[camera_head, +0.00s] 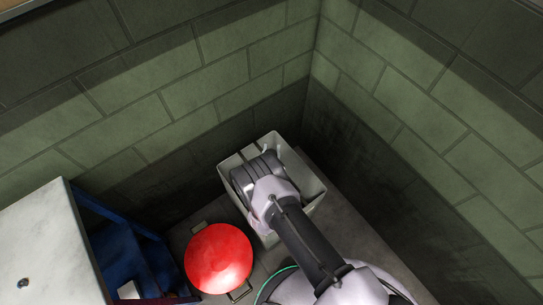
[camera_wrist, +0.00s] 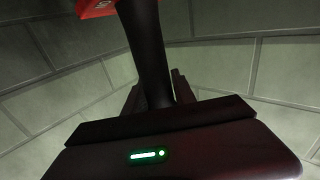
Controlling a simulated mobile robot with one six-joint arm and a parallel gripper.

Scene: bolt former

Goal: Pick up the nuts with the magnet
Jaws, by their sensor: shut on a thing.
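In the wrist view, my gripper (camera_wrist: 160,88) is shut on a dark upright handle (camera_wrist: 150,45), which carries a red part (camera_wrist: 97,8) at the top edge. This looks like the magnet, but most of it is out of frame. In the head view, my arm reaches over a pale open bin (camera_head: 310,183) in the wall corner. The arm hides my gripper, the held thing and much of the bin's inside. I cannot make out any nuts.
A red rounded thing (camera_head: 218,258) stands left of the bin. A pale worktop (camera_head: 45,245) with a small dark spot and a blue frame (camera_head: 125,255) are further left. Block walls (camera_head: 200,75) close in behind and on the right (camera_head: 440,110).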

